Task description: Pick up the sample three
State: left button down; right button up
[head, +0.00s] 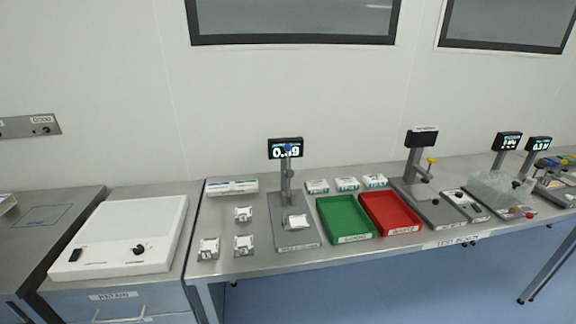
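Several small white samples on grey holders are on the steel table. One sample (243,214) lies left of the gauge stand, another (244,244) is in front of it, and one (208,248) is at the table's left front. A further white piece (297,221) sits on the base of the gauge stand (283,238), under its display (285,148). I cannot read any number on them, so I cannot tell which is sample three. Neither of my grippers is in view.
A green tray (345,239) and a red tray (405,233) stand right of the gauge. White boxes (346,184) line up behind them. More instruments (433,203) fill the right side. A white device (120,237) is on the left counter. Bare steel surrounds the samples.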

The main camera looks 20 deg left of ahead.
aim_at(296, 219)
jog(key=u, duration=0.7)
